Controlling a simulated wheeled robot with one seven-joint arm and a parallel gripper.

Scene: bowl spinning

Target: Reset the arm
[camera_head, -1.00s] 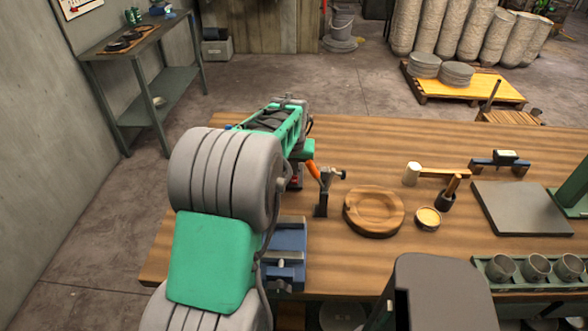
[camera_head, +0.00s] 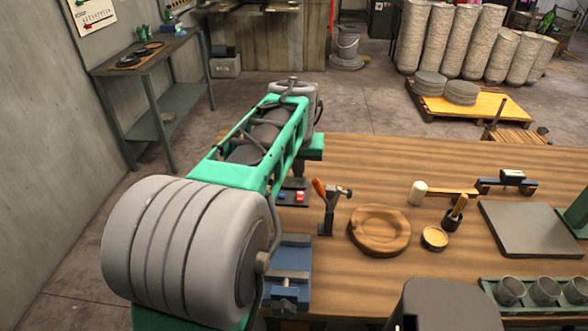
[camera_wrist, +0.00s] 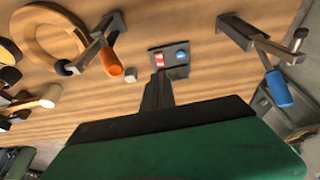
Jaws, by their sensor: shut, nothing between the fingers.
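My arm is green and grey and reaches over the left part of the wooden workbench (camera_head: 400,150) in the head view. My gripper (camera_wrist: 158,88) shows in the wrist view as dark, narrow fingers, closed together with nothing between them. The gap between the fingertips and the panel is hard to judge. The panel also shows in the head view (camera_head: 292,197), just below my forearm.
A clamp with an orange handle (camera_head: 328,205) stands right of the panel, beside a round wooden dish (camera_head: 380,230). A blue-handled clamp (camera_wrist: 265,60) stands on the other side.

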